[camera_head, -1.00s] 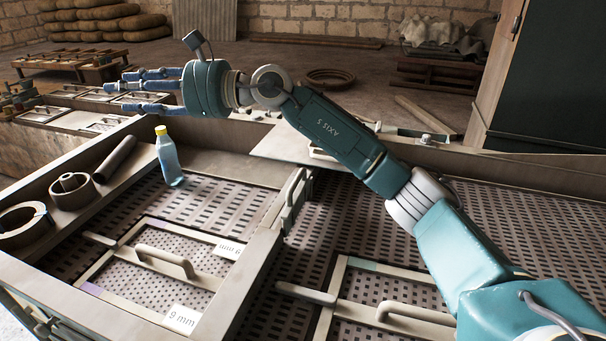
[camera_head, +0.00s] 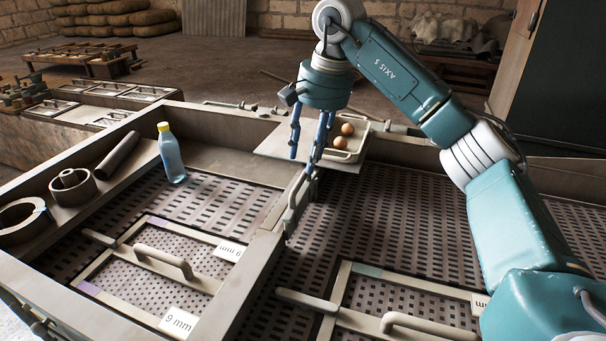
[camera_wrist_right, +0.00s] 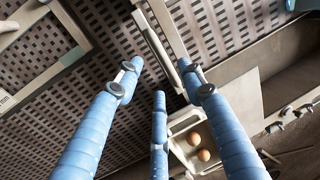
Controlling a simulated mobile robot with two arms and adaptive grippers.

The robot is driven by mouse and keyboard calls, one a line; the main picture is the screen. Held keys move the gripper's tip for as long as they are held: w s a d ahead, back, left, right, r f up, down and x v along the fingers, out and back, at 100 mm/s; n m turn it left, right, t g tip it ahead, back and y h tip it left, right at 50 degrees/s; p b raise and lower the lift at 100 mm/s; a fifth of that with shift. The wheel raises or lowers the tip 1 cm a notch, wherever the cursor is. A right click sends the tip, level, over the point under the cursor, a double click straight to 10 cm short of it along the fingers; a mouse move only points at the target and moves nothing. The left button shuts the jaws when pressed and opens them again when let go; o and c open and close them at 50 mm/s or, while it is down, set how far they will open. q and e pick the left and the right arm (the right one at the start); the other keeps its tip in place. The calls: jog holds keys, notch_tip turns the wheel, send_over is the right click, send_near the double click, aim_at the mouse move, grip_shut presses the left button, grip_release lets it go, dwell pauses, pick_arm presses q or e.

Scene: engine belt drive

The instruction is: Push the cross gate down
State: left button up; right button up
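The cross gate (camera_head: 295,205) appears as an upright grey plate with a bar handle, set at the divider between the two perforated beds. In the right wrist view it is a long narrow grey piece (camera_wrist_right: 156,45) between the fingers. My right gripper (camera_head: 308,160) points down with its blue fingers above the gate's far end. The fingers are spread and hold nothing. Whether a fingertip touches the gate cannot be told. My left gripper is not in view.
A tray with two brown eggs (camera_head: 340,150) sits on a flat plate just behind the fingers. A blue bottle with a yellow cap (camera_head: 171,155) stands in the left bed. Framed hatches with handles (camera_head: 165,262) lie in the beds. Rings (camera_head: 72,187) lie on the left ledge.

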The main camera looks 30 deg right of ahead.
aim_at(302, 183)
jog(key=f, duration=0.1)
jog(key=f+p, duration=0.1)
jog(key=f, duration=0.3)
jog(key=shift+w+a+f+p, duration=0.25)
jog(key=shift+w+p, duration=0.05)
jog(key=shift+w, duration=0.1)
jog(key=shift+w+a+f, duration=0.1)
jog(key=shift+a+f, duration=0.05)
jog(key=shift+f, duration=0.45)
grip_shut()
